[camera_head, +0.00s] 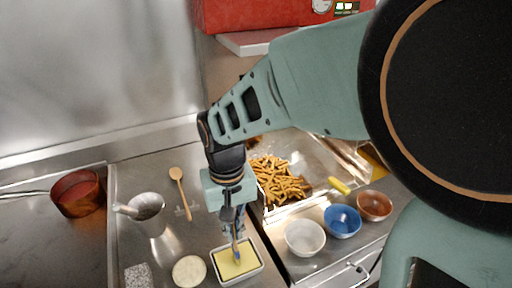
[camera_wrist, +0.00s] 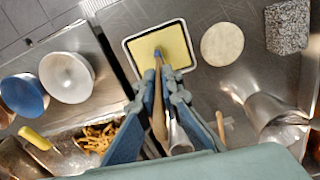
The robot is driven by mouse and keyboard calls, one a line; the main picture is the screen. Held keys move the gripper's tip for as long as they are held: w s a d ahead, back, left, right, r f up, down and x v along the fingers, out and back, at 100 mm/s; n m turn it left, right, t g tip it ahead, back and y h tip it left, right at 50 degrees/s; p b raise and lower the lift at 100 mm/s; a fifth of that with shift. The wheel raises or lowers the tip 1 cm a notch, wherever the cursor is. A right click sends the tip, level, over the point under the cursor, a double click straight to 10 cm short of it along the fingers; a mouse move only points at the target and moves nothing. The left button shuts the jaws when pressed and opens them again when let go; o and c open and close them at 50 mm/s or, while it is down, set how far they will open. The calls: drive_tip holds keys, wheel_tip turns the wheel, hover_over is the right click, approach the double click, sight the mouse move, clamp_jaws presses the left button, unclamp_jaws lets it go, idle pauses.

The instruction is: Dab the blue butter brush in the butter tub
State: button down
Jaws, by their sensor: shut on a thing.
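The tip seems to meet the butter surface, but I cannot tell for sure.
A pale round disc (camera_head: 189,270) and a speckled block (camera_head: 138,275) lie left of the tub. A white bowl (camera_head: 305,238), blue bowl (camera_head: 342,221) and brown bowl (camera_head: 374,205) stand right. Behind are a fries tray (camera_head: 283,212), wooden spoon (camera_head: 182,195) and metal jug (camera_head: 147,206).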

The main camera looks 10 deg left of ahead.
drive_tip(key=shift+r+p, duration=2.55)
drive_tip(key=shift+r, duration=0.95)
drive_tip(key=shift+f, duration=0.1)
